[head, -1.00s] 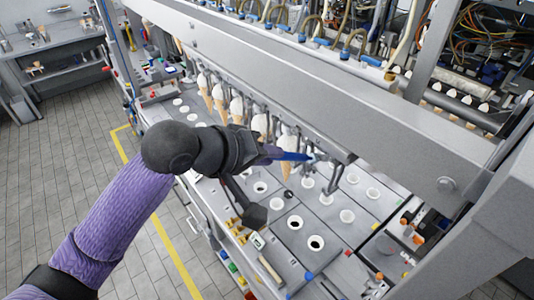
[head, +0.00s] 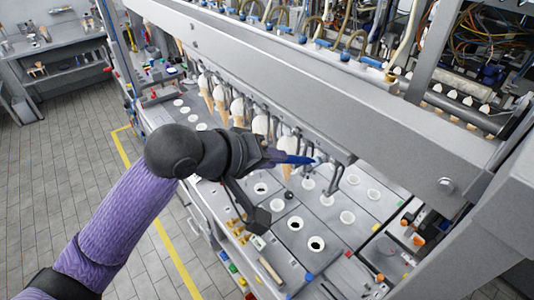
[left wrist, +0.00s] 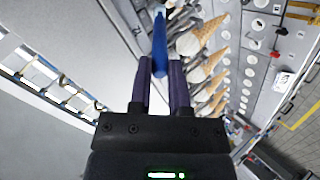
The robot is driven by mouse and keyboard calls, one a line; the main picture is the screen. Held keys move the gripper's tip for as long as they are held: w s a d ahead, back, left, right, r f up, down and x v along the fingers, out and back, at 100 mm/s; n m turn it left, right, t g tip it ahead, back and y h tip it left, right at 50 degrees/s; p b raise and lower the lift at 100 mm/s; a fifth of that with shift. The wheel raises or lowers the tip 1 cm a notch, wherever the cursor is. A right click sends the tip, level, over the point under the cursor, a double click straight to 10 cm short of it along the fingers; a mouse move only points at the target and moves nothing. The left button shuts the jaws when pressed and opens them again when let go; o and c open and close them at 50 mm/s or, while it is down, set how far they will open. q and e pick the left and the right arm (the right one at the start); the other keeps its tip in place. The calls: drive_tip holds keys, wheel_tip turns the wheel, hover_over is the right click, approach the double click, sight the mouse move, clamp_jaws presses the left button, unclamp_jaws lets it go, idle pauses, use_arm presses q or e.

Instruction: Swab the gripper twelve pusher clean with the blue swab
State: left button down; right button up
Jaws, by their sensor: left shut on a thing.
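My left gripper (head: 277,157) is shut on the blue swab (head: 297,159), under the long grey beam. In the left wrist view the swab (left wrist: 160,45) stands out between the dark fingers (left wrist: 160,66), pointing away from the wrist. In the head view its pale tip is close to the hanging metal cone grippers (head: 334,180) at the near end of the row, which hold no cone. I cannot tell whether it touches a pusher, or which gripper is number twelve. My right gripper is not in view.
Several filled cones (head: 238,108) hang in a row beside the swab; one (left wrist: 195,40) is very near it in the left wrist view. The grey beam (head: 300,75) runs above. Below lies a deck (head: 325,228) with round holes.

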use_arm(q)
drive_tip(key=shift+s, duration=0.1)
idle(0.9)
drive_tip(key=shift+s+a, duration=0.55)
drive_tip(key=shift+a, duration=0.25)
drive_tip(key=shift+s+a, duration=0.6)
drive_tip(key=shift+a, duration=0.25)
drive_tip(key=shift+s+a, duration=0.55)
drive_tip(key=shift+a, duration=0.25)
drive_tip(key=shift+s+a, duration=0.9)
drive_tip(key=shift+a, duration=0.3)
